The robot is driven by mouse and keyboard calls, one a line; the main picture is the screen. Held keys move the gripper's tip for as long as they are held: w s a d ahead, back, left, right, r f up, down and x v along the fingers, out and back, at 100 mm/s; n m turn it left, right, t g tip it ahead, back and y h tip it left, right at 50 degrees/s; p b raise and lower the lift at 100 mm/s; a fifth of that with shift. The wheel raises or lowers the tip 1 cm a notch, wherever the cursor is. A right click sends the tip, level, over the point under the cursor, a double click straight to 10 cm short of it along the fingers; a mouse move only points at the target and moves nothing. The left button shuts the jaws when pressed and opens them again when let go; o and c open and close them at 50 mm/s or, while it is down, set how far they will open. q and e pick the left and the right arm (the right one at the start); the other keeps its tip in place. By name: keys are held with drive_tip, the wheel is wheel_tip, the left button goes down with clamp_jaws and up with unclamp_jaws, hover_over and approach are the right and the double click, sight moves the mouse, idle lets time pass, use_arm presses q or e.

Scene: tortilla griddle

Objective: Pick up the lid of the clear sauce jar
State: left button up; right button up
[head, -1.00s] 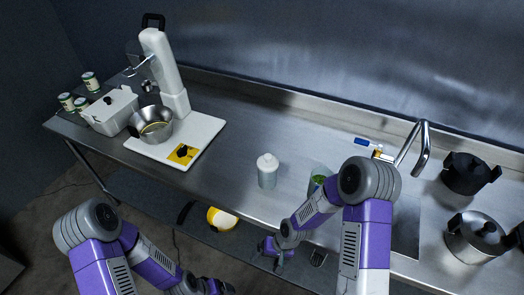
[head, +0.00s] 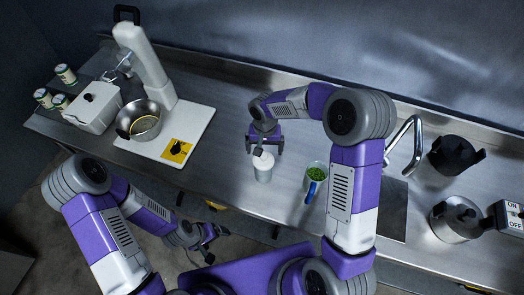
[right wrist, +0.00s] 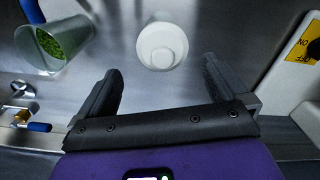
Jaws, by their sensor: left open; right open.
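The clear sauce jar (head: 264,175) stands upright on the steel counter, with its white lid (head: 264,160) on top. In the right wrist view the round lid (right wrist: 162,43) is seen from above, beyond and between the fingertips. My right gripper (head: 265,148) is open and empty, just behind and above the jar in the head view; its fingers (right wrist: 161,70) are spread to either side of the lid. My left gripper (head: 208,240) is open and empty, low in front of the counter, far from the jar.
A clear cup with green contents (head: 314,183) and a blue handle stands right of the jar. A mixer (head: 150,65) on a white base with a metal bowl (head: 137,117) is at left. A faucet (head: 408,140) and pots (head: 455,222) are at right.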

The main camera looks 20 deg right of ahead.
sight(264, 156)
wheel_tip(264, 156, down, 6)
drive_tip(key=shift+a+r+p, duration=0.1)
drive_tip(key=shift+a+p, duration=0.05)
drive_tip(key=shift+p, duration=0.4)
drive_tip(key=c, duration=1)
